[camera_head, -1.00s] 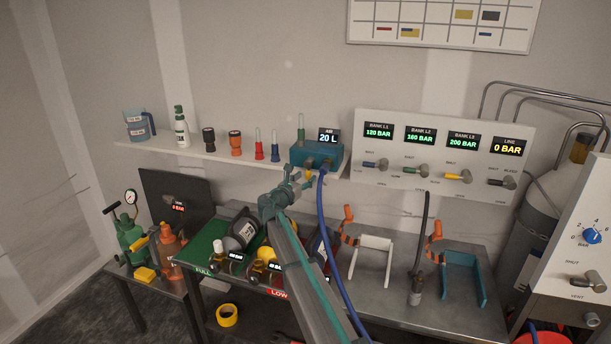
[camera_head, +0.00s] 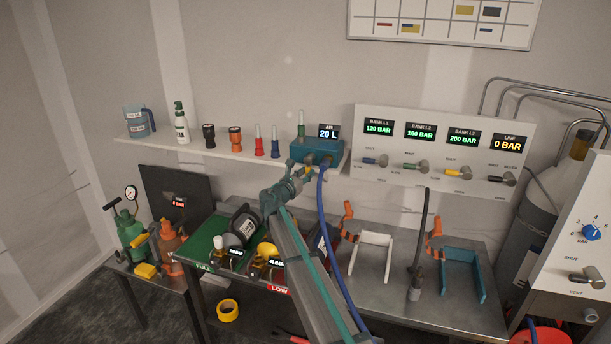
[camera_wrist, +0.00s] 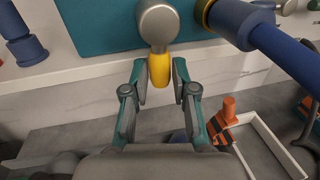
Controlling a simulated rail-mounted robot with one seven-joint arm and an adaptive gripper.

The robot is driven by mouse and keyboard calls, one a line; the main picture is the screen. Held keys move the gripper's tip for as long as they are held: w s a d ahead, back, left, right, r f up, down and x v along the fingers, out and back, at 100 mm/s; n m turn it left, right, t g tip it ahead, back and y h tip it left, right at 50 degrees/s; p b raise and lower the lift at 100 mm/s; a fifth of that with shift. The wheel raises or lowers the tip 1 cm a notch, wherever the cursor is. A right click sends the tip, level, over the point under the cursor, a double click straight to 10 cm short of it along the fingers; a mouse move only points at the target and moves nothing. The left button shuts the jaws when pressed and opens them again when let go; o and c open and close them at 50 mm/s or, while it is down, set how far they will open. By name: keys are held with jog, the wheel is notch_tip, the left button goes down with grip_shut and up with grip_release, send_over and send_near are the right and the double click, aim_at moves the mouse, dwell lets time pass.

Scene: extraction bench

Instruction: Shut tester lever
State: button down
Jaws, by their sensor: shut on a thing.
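The tester (camera_head: 316,152) is a teal box on the wall shelf, with an "AIR 20 L" display above it and a blue hose at its front. Its lever (camera_wrist: 160,70) has a yellow grip hanging below a round grey hub in the wrist view. My gripper (camera_wrist: 163,82) is at the front of the tester, with one finger on each side of the yellow grip, shut on it. In the head view my gripper (camera_head: 303,175) partly hides the lever, which is small there.
The blue hose (camera_head: 323,220) runs down just right of my arm. A valve panel (camera_head: 440,190) with several levers is on the wall to the right. Bottles and coloured cones stand on the shelf (camera_head: 230,153) to the left. A white cradle (camera_head: 375,240) is on the bench below.

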jog(key=shift+a+f, duration=0.1)
jog(key=a+r+m+y+b, duration=0.1)
jog(key=m+b, duration=0.3)
jog(key=w+a+r+m+y+b, duration=0.1)
jog(key=m+b, duration=0.3)
jog(key=a+r+m+g+b, duration=0.1)
jog(key=m+b, duration=0.2)
jog(key=b, duration=0.1)
jog(key=shift+w+a+m+y+b, duration=0.15)
jog(key=shift+a+m+y+b, duration=0.15)
jog(key=shift+a+m+y, duration=0.1)
jog(key=shift+r+m+y+b, duration=0.3)
jog(key=shift+r+m+b, duration=0.3)
jog(key=shift+m+b, duration=0.3)
jog(key=shift+r+m+y+b, duration=0.3)
jog(key=shift+r+m+b, duration=0.4)
jog(key=shift+m, duration=0.3)
jog(key=shift+f, duration=0.1)
jog(key=c, duration=0.9)
grip_release()
